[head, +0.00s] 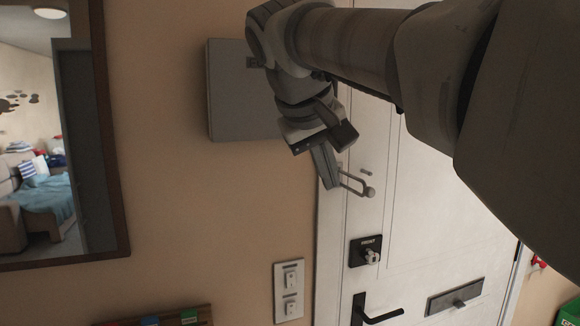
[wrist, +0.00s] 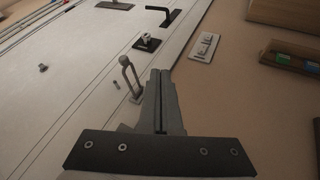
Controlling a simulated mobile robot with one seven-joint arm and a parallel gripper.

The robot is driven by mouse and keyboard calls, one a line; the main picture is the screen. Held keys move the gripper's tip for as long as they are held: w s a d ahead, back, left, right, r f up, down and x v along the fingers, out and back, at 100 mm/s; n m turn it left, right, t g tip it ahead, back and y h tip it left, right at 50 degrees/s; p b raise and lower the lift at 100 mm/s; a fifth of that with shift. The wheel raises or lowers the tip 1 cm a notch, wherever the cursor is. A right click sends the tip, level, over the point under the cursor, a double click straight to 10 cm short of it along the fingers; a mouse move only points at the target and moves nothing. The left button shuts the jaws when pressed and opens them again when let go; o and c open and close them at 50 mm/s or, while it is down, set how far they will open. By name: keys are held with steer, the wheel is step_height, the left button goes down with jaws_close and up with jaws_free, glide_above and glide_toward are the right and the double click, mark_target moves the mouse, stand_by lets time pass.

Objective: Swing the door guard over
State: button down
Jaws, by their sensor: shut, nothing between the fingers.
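The door guard (head: 354,182) is a metal U-shaped bar with a rounded end, mounted by the edge of the white door (head: 405,220). It also shows in the wrist view (wrist: 131,78). A small stud (head: 366,173) on the door appears beside the bar; it also shows in the wrist view (wrist: 116,85). My gripper (head: 332,183) is shut and empty, with its fingers close to the guard's base on the wall side. In the wrist view its fingertips (wrist: 161,74) lie just right of the guard. I cannot tell whether they touch it.
Below the guard are a black lock plate (head: 366,250) with a knob, a black lever handle (head: 375,314) and a mail slot (head: 455,297). A switch panel (head: 289,290) is on the wall. A grey box (head: 228,95) hangs behind my wrist, and a mirror (head: 115,130) is left.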

steer(key=r, duration=0.1)
steer(key=w+r, duration=0.1)
steer(key=w+r+p, duration=0.1)
steer(key=shift+a+r, duration=0.25)
steer(key=shift+s, duration=0.1)
steer(key=w+d+f, duration=0.6)
steer(key=d+f, duration=0.1)
steer(key=f, duration=0.1)
steer(key=shift+w+p, duration=0.15)
steer(key=shift+p, duration=0.2)
steer(key=shift+d, duration=0.35)
